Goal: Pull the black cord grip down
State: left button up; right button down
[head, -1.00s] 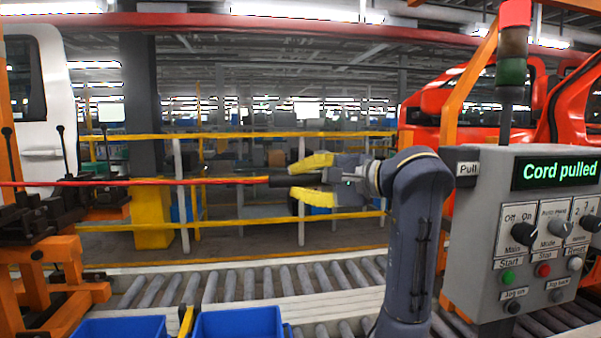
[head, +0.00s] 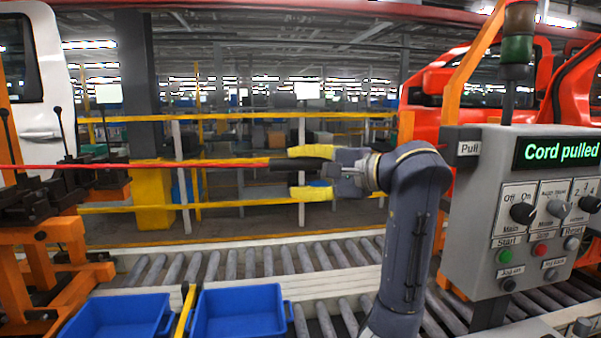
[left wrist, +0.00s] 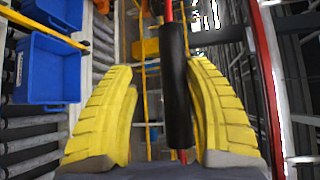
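The black cord grip (head: 283,163) hangs on a taut red cord (head: 150,166) that runs in almost level from the left edge. My left gripper (head: 294,172) is open with yellow fingers, one above and one below the grip's right end. The upper finger is close to the grip; a gap shows below it. In the left wrist view the black grip (left wrist: 175,90) lies between the fingers, against or very near the right finger and clear of the left one. Whether they touch is unclear. My right gripper is not in view.
A grey control box (head: 518,225) stands at the right, with a "Pull" label and a display (head: 556,151) reading "Cord pulled". Yellow rails run behind the cord.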

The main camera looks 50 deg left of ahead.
pick_arm(q)
jog(key=v, duration=1.2)
dwell(0.4)
